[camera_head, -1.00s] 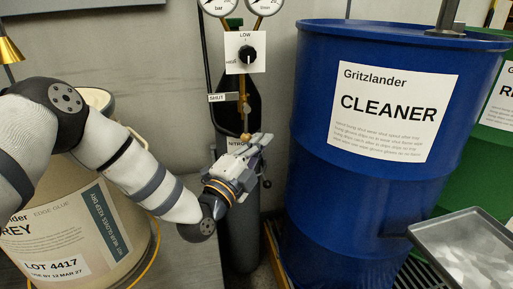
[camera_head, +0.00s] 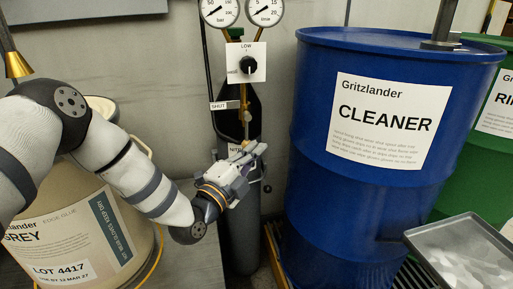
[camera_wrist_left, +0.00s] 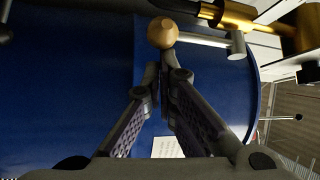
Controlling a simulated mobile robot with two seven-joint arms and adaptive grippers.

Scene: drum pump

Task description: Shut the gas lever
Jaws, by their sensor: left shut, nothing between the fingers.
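The gas lever is a light rod with a tan ball knob (camera_wrist_left: 163,32) in the left wrist view, joined to a brass fitting (camera_wrist_left: 238,14). In the head view the lever (camera_head: 247,116) is small below the pressure dial, right of the SHUT label (camera_head: 220,105). My left gripper (camera_head: 258,148) is in front of the dark gas cylinder (camera_head: 243,235), just below the lever. Its fingers (camera_wrist_left: 165,80) are shut and empty, with the tips just below the ball knob in the wrist view. Whether they touch it I cannot tell. My right gripper is not in view.
A blue CLEANER drum (camera_head: 375,210) stands close right of the cylinder. A cream tub (camera_head: 75,235) stands at left under my left arm. A control knob (camera_head: 248,65) and two gauges (camera_head: 265,10) are above. A grey tray (camera_head: 465,250) is at lower right.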

